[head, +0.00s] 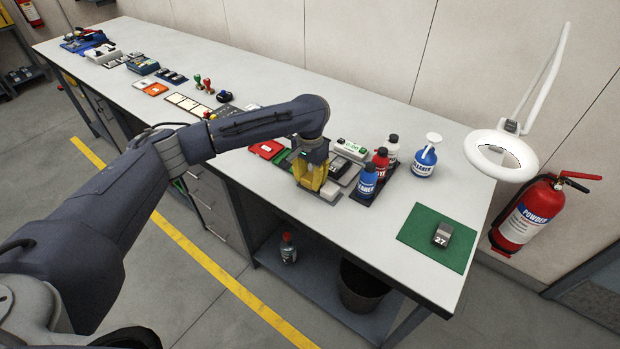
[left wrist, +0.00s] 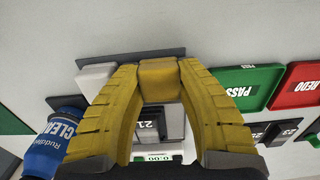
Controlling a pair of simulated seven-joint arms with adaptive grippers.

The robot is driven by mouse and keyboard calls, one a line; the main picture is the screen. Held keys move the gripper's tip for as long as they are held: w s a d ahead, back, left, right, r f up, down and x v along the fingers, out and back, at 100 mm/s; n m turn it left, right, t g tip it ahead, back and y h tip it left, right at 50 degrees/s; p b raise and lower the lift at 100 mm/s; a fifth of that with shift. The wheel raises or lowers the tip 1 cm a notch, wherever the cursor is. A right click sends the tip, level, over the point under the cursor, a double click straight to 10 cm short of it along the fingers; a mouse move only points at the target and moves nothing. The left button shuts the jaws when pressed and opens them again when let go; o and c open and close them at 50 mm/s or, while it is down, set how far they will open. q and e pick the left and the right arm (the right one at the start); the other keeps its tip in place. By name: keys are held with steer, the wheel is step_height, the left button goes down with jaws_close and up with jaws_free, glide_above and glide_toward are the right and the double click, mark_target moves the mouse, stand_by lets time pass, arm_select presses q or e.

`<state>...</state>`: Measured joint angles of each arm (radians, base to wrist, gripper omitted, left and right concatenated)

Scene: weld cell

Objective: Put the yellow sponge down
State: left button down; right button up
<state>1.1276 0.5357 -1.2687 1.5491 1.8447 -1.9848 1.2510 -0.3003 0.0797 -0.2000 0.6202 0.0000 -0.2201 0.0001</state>
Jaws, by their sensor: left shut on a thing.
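The yellow sponge (left wrist: 160,80) is a small block held between the fingertips of my left gripper (head: 314,178) in the left wrist view. The gripper's fingers are yellow too, so in the head view I cannot tell the sponge apart from them. My left gripper is shut on the sponge, low over the front part of the bench (head: 330,228), near the scale and bottles. I cannot tell whether the sponge touches the surface beneath it. My right gripper is not in view.
A block marked 21 (left wrist: 150,127) lies close to the fingers. Blue (head: 367,181) and red (head: 380,163) bottles stand just right. A green mat (head: 415,234) holds a block marked 27 (head: 442,234).

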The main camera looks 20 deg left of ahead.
mark_target(310, 176)
arm_select(q)
steer(key=shift+f, duration=0.2)
steer(key=c, duration=1.3)
jaws_free()
steer(key=shift+o, duration=0.2)
steer(key=shift+r, duration=0.15)
step_height(310, 176, up, 12)
